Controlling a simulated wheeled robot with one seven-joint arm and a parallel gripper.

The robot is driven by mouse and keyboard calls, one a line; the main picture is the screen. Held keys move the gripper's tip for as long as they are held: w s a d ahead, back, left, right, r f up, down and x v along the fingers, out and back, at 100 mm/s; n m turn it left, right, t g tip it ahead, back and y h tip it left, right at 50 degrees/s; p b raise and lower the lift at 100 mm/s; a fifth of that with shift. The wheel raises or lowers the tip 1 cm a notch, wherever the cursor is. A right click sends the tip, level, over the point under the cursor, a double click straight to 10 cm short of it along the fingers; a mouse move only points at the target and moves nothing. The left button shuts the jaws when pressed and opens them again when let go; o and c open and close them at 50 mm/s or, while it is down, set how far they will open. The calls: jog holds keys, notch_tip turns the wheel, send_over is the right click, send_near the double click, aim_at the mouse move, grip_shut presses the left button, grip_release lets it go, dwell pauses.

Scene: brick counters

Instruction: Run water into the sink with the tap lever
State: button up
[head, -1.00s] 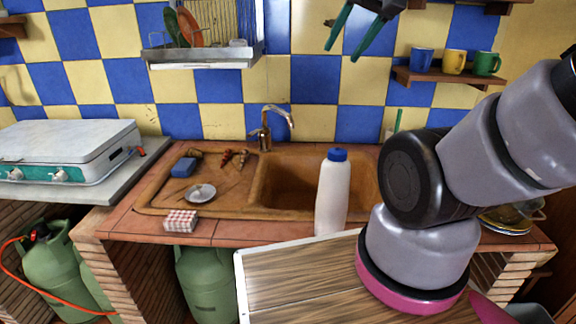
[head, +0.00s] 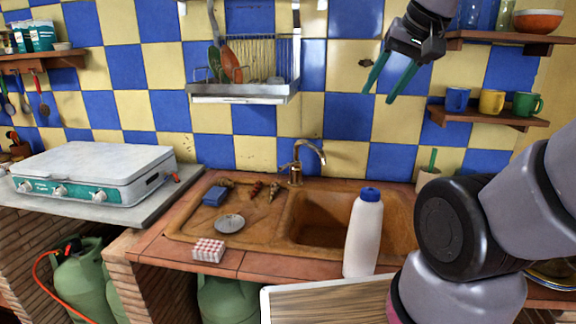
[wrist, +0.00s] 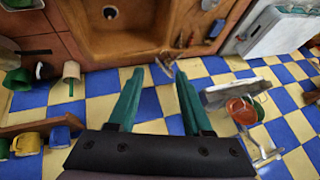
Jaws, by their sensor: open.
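The brass tap (head: 305,160) stands at the back edge of the brown sink (head: 320,213), its spout curving to the right. A short lever seems to be part of its body, but it is too small to make out clearly. In the wrist view the tap (wrist: 181,41) shows small beyond my fingertips, beside the basin (wrist: 115,30). My gripper (head: 377,96) is up in front of the tiled wall, above and to the right of the tap and well apart from it. Its two green fingers are spread and empty, also in the wrist view (wrist: 158,80). No water is visible.
A white bottle with a blue cap (head: 364,232) stands at the sink's front. A dish rack (head: 243,92) hangs left of my gripper. A shelf (head: 490,116) with mugs is to the right. A sponge (head: 215,196), small dish (head: 230,223) and checked box (head: 208,250) lie left of the basin.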

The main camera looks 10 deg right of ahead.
jog(key=w+d+f+n+g+h, duration=0.2)
jog(key=w+f+n+g+h, duration=0.3)
jog(key=w+f+n, duration=0.55)
jog(key=n+t+h, duration=0.7)
jog(key=n+t, duration=0.6)
jog(key=n, duration=1.1)
send_near(287, 164)
jog(key=x, duration=0.8)
jog(key=shift+w+a+f, duration=0.1)
jog(key=shift+w+f, duration=0.25)
grip_shut()
